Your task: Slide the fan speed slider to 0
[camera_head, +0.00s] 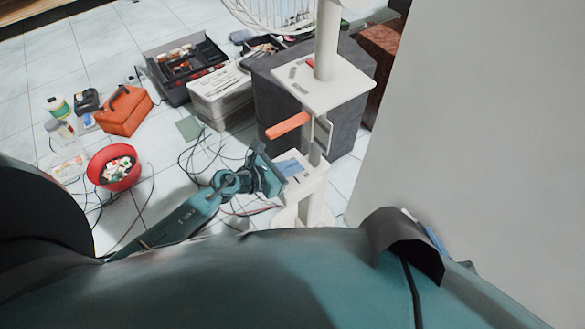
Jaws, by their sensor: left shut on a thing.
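A white fan (325,45) stands on the floor at the upper middle, with a flat panel (318,88) on its post. Below the panel, an orange bar (287,126) juts left from beside a small upright plate (323,136). My left gripper (284,168) is below the orange bar, apart from it, at a lower white block (308,181) on the post. It is shut on a small part there; its fingers hide most of that part, and I cannot tell whether it is the speed slider. My right gripper is out of view.
A dark grey box (268,100) stands behind the post. A red bowl (116,184), an orange bag (125,112), an open toolbox (168,85) and loose cables lie on the tiled floor at left. A grey wall (480,130) fills the right.

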